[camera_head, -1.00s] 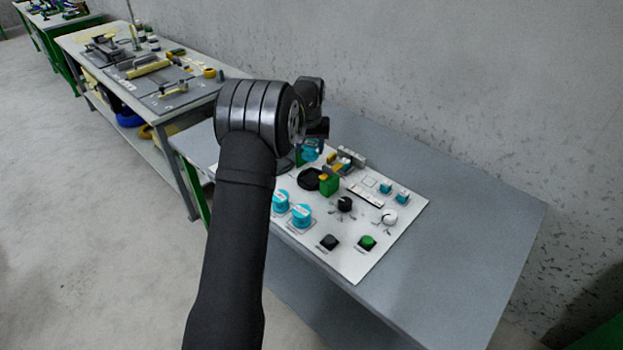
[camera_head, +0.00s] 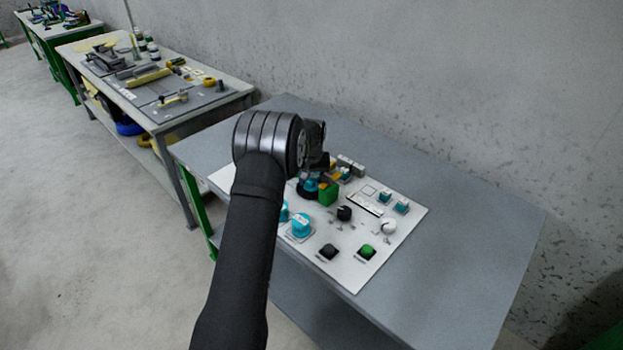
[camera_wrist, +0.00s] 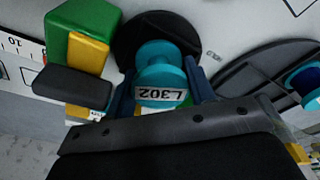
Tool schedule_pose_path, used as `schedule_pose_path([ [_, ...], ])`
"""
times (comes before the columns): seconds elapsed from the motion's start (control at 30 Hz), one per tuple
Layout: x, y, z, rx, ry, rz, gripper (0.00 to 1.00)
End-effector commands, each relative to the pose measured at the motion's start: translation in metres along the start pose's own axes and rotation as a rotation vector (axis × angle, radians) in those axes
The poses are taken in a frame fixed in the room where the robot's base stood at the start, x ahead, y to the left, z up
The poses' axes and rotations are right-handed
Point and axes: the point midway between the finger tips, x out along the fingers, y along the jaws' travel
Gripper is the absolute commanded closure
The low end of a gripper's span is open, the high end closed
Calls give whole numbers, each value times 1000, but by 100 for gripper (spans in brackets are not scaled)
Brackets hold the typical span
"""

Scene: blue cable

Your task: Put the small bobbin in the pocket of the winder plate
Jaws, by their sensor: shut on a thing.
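The small teal bobbin (camera_wrist: 158,68), labelled L302, is held between the two blue fingers of my gripper (camera_wrist: 162,92). In the head view, my gripper (camera_head: 313,178) and the bobbin (camera_head: 311,186) are at the black round plate (camera_head: 304,195) on the white panel. In the wrist view, the black round plate (camera_wrist: 132,38) shows directly behind the bobbin, which overlaps its middle. The bobbin hides any pocket there, and I cannot tell whether the bobbin touches the plate.
A green block (camera_head: 328,195) with a yellow part (camera_wrist: 88,54) stands close beside the black plate. A larger teal spool (camera_head: 301,225), knobs and buttons sit on the white panel (camera_head: 372,262). Another dark disc (camera_wrist: 258,72) bears a blue-teal spool (camera_wrist: 306,80). The grey tabletop at right is clear.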

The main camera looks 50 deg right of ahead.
Motion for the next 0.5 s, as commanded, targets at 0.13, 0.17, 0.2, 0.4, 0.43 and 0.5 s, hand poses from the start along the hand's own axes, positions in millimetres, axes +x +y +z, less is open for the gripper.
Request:
schedule_pose_path([
  [0.13,0,0,0,0,0,0,73],
  [0.17,1,0,0,0,0,0,73],
  [0.2,2,0,0,0,0,0,73],
  [0.4,2,0,0,0,0,0,29],
  [0.43,2,0,0,0,0,0,29],
  [0.5,2,0,0,0,0,0,29],
])
